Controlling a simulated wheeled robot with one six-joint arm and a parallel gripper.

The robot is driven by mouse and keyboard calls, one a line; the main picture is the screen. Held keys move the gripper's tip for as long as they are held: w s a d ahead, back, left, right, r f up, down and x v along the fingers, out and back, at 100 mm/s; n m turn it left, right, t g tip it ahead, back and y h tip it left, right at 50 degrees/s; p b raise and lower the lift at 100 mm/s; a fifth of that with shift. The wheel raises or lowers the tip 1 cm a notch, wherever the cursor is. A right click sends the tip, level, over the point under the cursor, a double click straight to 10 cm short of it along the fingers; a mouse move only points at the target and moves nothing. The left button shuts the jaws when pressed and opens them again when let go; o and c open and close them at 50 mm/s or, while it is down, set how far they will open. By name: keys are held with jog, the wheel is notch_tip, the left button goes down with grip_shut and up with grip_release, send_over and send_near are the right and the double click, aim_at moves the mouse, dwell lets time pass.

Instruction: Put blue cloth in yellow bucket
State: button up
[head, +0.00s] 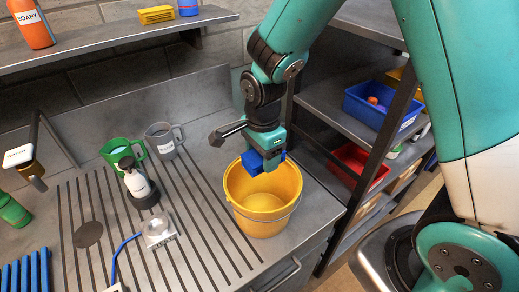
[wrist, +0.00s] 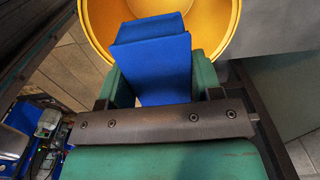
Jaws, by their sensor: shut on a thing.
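The yellow bucket (head: 262,205) stands upright on the grey counter at its right end, with a thin metal handle hanging at its front. My gripper (head: 266,162) is over the bucket's mouth, pointing down, and shut on the folded blue cloth (head: 252,162). The cloth is at about rim height at the back of the opening. In the wrist view the blue cloth (wrist: 152,60) is between the two green fingers (wrist: 160,85), with the yellow bucket (wrist: 222,25) behind it. I cannot tell whether the cloth touches the bucket.
A shelf with a blue bin (head: 378,105) and a red bin (head: 357,166) is at right. An upper shelf (head: 110,38) runs behind.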

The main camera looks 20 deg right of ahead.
jog(key=shift+a, duration=0.1)
jog(key=shift+f+b, duration=1.6)
jog(key=shift+f, duration=0.7)
jog(key=shift+f, duration=0.15)
notch_tip(320, 180, down, 2)
jog(key=shift+f+b, duration=0.1)
jog(key=shift+b, duration=0.7)
jog(key=o, duration=1)
